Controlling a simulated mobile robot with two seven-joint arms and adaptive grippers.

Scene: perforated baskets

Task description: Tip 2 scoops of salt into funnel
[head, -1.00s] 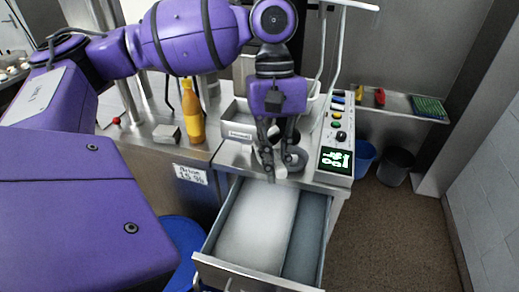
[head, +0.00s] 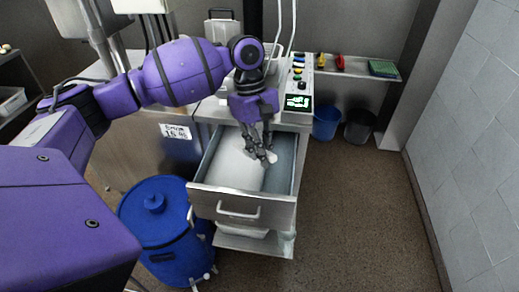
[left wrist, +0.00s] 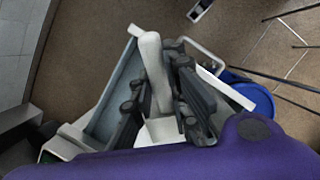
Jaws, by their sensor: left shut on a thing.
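The open drawer (head: 200,200) holds a bed of white salt (head: 232,168) in its left compartment. The narrower right compartment (head: 284,160) is grey and looks empty. My left gripper (head: 261,153) is over the drawer, near the divide between the compartments. It is shut on a white scoop (head: 271,157), mostly hidden by the fingers in the head view. In the left wrist view the scoop's pale handle (left wrist: 152,60) runs between the dark fingers (left wrist: 160,95). I cannot tell whether the scoop carries salt. I cannot make out a funnel. My right gripper is not in view.
A control panel (head: 299,80) with coloured knobs and a lit green display stands behind the drawer. A blue lidded barrel (head: 160,235) stands at front left. Two bins, blue (head: 326,122) and dark (head: 359,127), stand beyond. The floor at right is clear.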

